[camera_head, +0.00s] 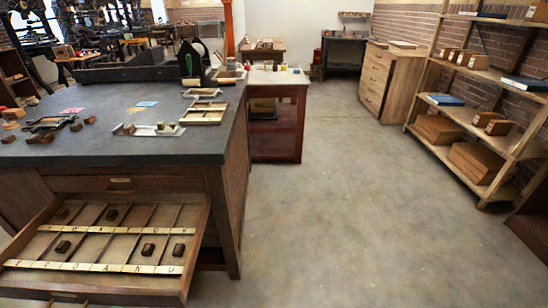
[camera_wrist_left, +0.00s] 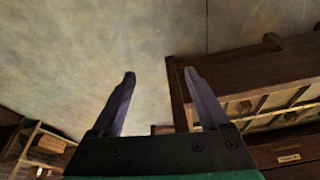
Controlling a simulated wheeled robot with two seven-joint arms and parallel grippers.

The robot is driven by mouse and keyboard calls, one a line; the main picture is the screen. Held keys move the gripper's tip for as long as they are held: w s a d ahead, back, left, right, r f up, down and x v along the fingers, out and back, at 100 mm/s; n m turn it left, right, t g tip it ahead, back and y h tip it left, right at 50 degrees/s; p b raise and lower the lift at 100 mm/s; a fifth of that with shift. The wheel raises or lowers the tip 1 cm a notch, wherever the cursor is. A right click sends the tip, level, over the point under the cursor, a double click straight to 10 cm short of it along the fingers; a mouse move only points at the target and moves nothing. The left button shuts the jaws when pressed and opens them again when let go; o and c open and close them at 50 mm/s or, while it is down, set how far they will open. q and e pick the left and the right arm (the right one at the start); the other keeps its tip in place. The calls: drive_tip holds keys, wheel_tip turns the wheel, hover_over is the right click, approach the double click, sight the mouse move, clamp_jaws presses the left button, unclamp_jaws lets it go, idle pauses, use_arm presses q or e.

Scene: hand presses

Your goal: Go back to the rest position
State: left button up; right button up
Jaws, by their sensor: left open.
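My left gripper (camera_wrist_left: 159,77) shows only in the left wrist view. Its two dark fingers are spread apart with nothing between them, and bare floor shows beyond the tips. The side of a dark wooden drawer unit lies close to its right finger in that picture; I cannot tell the gap. Neither gripper shows in the head view, and my right gripper is not seen in any view.
A dark-topped bench (camera_head: 150,115) stands at left with its compartmented drawer (camera_head: 100,245) pulled out, holding several small dark blocks and lettered strips. Wooden shelves (camera_head: 490,115) line the right wall. Grey floor (camera_head: 340,190) lies clear between them.

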use_arm(q)
wheel_tip(320, 180, down, 18)
drive_tip(key=s+f+g+p, duration=0.1)
drive_tip(key=s+p, duration=0.1)
drive_tip(key=s+a+f+g+p, duration=0.1)
drive_tip(key=s+a+f+p, duration=0.1)
drive_tip(key=s+f, duration=1.1)
drive_tip(key=s+a, duration=0.1)
drive_tip(key=s, duration=0.3)
drive_tip(key=shift+f+m+g, duration=0.15)
drive_tip(key=shift+m+g, duration=0.15)
